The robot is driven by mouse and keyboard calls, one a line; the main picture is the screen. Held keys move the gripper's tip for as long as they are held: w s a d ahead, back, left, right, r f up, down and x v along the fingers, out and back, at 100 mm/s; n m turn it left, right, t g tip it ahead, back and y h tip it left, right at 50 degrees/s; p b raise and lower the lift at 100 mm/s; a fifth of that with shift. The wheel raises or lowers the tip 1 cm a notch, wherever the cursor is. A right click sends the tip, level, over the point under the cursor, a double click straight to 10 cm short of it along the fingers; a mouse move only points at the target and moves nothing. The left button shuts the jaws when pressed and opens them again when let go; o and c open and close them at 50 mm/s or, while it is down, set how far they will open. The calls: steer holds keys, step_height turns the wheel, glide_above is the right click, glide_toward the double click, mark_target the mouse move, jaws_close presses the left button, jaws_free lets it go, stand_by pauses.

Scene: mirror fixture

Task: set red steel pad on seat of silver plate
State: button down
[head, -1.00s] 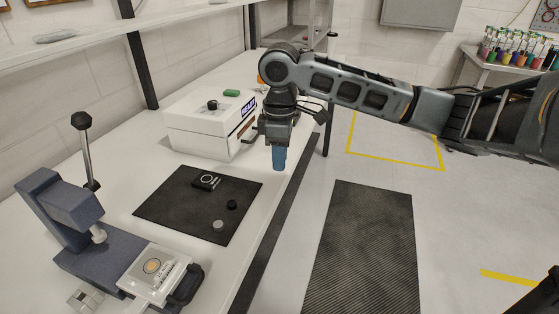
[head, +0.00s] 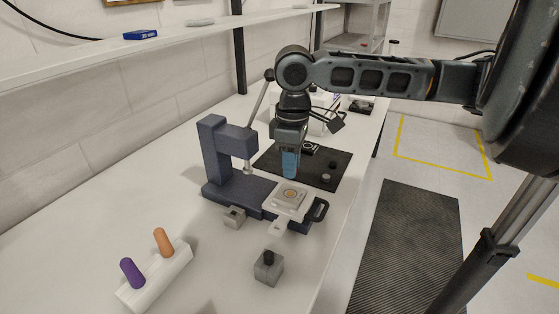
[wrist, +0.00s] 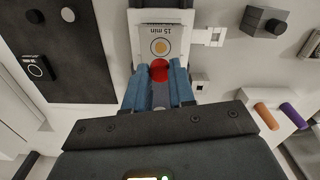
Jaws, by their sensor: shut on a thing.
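The red steel pad (wrist: 159,70) is a red disc between my fingertips in the wrist view. My gripper (wrist: 159,78) has blue fingers and is shut on it. In the head view the gripper (head: 290,168) points down behind the silver plate, and the pad cannot be made out. The silver plate (head: 280,206) lies on the blue press base, with a round gold-coloured seat (head: 290,194) in its middle. In the wrist view the plate (wrist: 177,34) carries a "15 min" label, and its seat (wrist: 160,47) shows just beyond the pad.
The blue press (head: 212,150) with a lever stands left of my gripper. A dark mat (head: 335,160) with small parts lies behind. A grey block with a black knob (head: 268,268) and a white holder with purple and orange pegs (head: 160,282) stand in front. The left bench is clear.

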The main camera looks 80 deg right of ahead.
mark_target(290, 194)
steer(key=shift+w+a, duration=0.1)
steer(key=shift+a, duration=0.05)
steer(key=shift+f+b, duration=1.55)
steer(key=shift+f, duration=1.05)
steer(key=shift+f, duration=0.4)
stand_by(0.6)
steer(key=c, duration=0.9)
jaws_free()
steer(key=shift+o, duration=0.2)
steer(key=shift+r, duration=3.95)
